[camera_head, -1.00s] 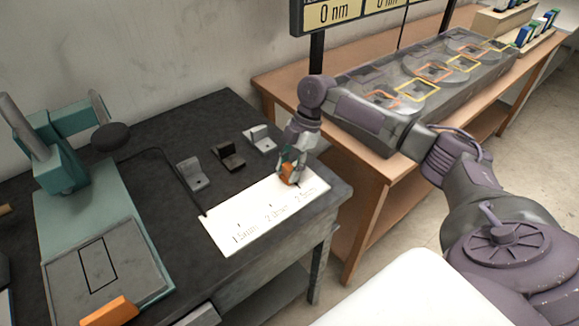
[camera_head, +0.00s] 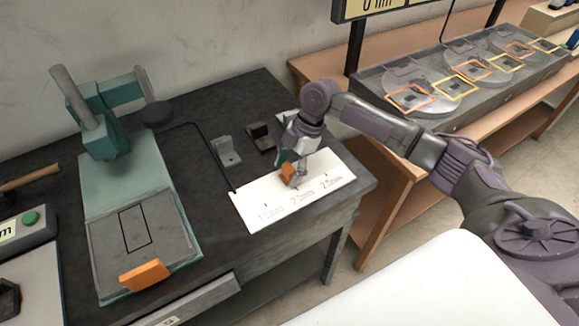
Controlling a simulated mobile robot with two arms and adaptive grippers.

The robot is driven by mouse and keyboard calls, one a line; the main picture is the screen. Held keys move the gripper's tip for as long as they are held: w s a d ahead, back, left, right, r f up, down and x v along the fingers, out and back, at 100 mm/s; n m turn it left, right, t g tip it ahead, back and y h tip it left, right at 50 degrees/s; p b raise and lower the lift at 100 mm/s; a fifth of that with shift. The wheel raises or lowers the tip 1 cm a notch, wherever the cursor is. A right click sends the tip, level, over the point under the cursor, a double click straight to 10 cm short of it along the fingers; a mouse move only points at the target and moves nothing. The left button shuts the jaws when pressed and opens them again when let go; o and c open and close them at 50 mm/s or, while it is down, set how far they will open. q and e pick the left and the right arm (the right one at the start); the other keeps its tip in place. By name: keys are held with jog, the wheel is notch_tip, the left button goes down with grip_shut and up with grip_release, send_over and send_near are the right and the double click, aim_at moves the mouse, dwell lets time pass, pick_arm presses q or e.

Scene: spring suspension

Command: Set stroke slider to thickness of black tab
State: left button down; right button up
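The stroke slider's orange knob (camera_head: 286,171) is at the back edge of a white scale plate (camera_head: 248,211) printed with 1.5, 2.0 and 2.5 mm. The knob is near the 2.0 mm tick. My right gripper (camera_head: 291,170) reaches down from the right, with its fingers around the knob and apparently shut on it. Part of the knob is hidden by a finger. The black tab (camera_head: 260,137) stands behind the plate, between a grey tab (camera_head: 227,150) and a lighter tab (camera_head: 284,116) partly hidden by my gripper. My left gripper is not in view.
A teal press (camera_head: 100,140) with an outlined square plate and an orange block (camera_head: 145,275) stands at the left. A black cable runs to the scale plate. A wooden bench (camera_head: 300,68) with a tray of framed discs (camera_head: 480,100) is at the right.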

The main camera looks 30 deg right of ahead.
jog(key=v, duration=1.2)
dwell(0.5)
